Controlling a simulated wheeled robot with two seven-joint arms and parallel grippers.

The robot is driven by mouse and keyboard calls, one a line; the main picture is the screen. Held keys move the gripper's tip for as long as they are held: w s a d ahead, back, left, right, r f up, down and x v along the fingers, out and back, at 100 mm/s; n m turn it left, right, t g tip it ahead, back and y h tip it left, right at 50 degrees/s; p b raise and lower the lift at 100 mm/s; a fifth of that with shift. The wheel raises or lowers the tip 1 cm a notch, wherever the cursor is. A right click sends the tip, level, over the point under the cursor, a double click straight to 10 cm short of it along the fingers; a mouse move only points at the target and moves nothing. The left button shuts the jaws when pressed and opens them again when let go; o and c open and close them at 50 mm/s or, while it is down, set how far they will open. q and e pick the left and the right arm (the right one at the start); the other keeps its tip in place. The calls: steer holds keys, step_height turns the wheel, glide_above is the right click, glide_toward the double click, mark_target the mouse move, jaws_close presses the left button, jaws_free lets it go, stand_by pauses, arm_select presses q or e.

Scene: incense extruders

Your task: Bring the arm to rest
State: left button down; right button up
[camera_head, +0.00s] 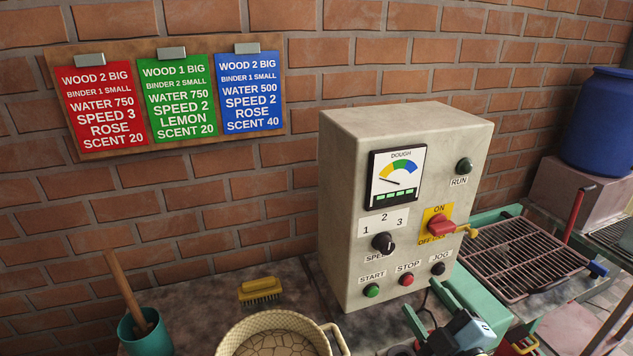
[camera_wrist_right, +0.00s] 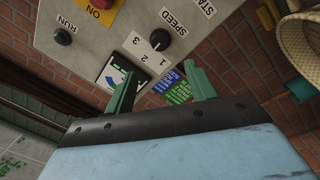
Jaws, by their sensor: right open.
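My right gripper (camera_head: 421,296) is at the lower right of the head view, in front of the control box (camera_head: 338,215). Its two green fingers stand apart with nothing between them. In the right wrist view the open fingers (camera_wrist_right: 160,64) point toward the box face, near the speed knob (camera_wrist_right: 160,40) and dough gauge; contact cannot be told. My left gripper is not in view.
A woven pot (camera_head: 335,330) stands at the front, with a yellow brush (camera_head: 260,290) behind it and a teal cup (camera_head: 146,335) at left. A grill rack (camera_head: 520,250) and blue barrel (camera_head: 598,120) are at right. Recipe cards (camera_head: 180,98) hang on the brick wall.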

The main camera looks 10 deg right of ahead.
steer(key=s+a+f+m+g+h, duration=0.1)
steer(key=s+a+f+m+g, duration=0.3)
steer(key=s+f+g, duration=0.5)
steer(key=s+a+f+m+g, duration=0.2)
steer(key=s+f+m+g, duration=0.35)
steer(key=s, duration=0.45)
step_height(320, 180, down, 28)
steer(key=s+g+b, duration=0.2)
steer(key=b, duration=0.3)
steer(key=s+d+f+b, duration=0.1)
steer(key=s+f+b, duration=0.1)
steer(key=s+f, duration=0.6)
steer(key=s+d+f+b, duration=0.2)
steer(key=s+f, duration=0.6)
steer(key=f, duration=0.3)
steer(key=shift+s+d+g+h, duration=0.15)
steer(key=shift+d+g+h, duration=0.15)
steer(key=shift+g, duration=0.15)
